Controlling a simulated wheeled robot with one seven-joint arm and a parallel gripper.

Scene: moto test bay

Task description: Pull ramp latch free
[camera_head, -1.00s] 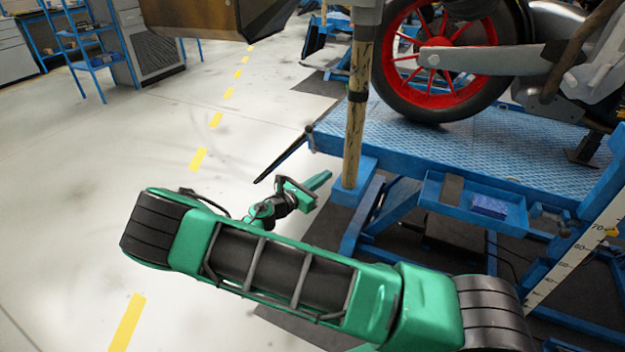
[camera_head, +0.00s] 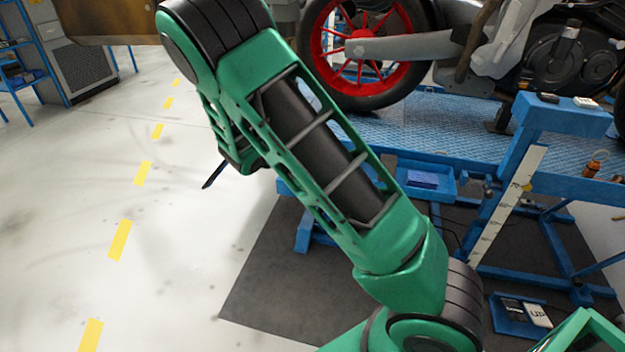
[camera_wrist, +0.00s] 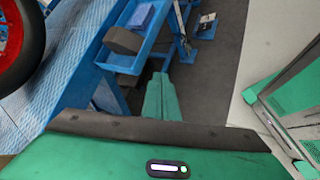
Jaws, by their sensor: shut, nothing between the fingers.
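My gripper (camera_wrist: 162,98) shows in the wrist view as green fingers closed together, with nothing held. It is over the grey mat, just below the blue side tray (camera_wrist: 122,62) in the picture. In the head view my raised green arm hides it. The motorcycle lift (camera_head: 470,130) has a blue tread-plate deck. I cannot make out which part is the ramp latch.
A motorcycle with a red-rimmed wheel (camera_head: 362,50) stands on the deck. The side tray holds a dark block (camera_wrist: 123,40) and a small blue box (camera_wrist: 141,15). A ruler-marked post (camera_head: 508,205) rises at right.

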